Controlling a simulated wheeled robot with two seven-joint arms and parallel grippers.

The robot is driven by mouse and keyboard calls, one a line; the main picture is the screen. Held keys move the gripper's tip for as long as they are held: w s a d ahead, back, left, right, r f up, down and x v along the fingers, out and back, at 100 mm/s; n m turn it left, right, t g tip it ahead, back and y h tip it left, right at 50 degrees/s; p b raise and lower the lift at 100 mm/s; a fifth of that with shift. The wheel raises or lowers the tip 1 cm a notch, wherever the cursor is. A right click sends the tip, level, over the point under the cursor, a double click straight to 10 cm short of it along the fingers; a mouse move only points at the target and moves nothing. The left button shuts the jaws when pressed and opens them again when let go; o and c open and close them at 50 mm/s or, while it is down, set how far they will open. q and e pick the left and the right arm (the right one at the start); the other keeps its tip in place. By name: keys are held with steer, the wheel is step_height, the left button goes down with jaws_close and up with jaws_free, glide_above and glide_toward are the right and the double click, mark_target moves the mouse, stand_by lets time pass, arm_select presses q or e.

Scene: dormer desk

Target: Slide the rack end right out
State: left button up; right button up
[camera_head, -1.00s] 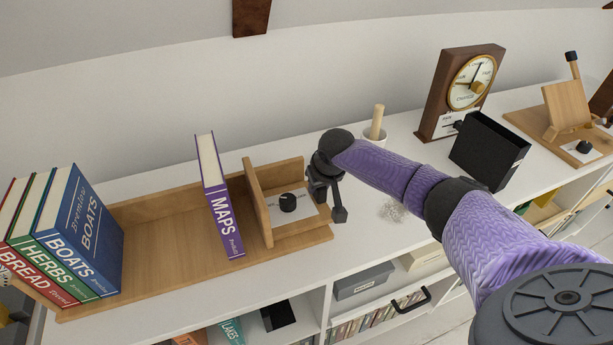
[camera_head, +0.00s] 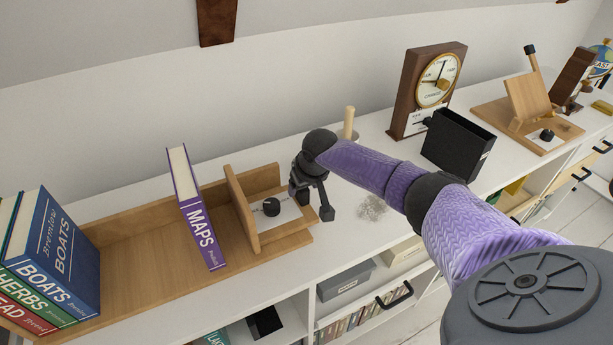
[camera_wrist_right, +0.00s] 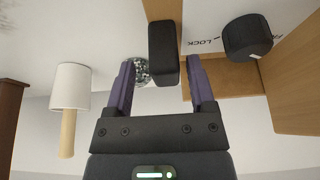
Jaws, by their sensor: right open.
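The wooden book rack (camera_head: 150,262) lies along the white shelf top. Its upright rack end (camera_head: 241,208) stands near the right, with a black knob (camera_head: 271,207) on a white plate behind it. The knob also shows in the right wrist view (camera_wrist_right: 247,37), beside the word LOCK. My right gripper (camera_head: 313,203) is at the rack's right edge, pointing down. In the wrist view its purple fingers (camera_wrist_right: 162,88) are apart, and a black block (camera_wrist_right: 163,53) against the wood shows between them; contact cannot be told. My left gripper is out of view.
A purple MAPS book (camera_head: 197,210) leans left of the rack end. A blue BOATS book (camera_head: 57,255) and others stand at far left.

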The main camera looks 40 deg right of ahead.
steer(key=p+v, duration=0.4)
steer(key=v, duration=0.5)
steer(key=shift+s+r, duration=0.1)
steer(key=shift+s, duration=0.05)
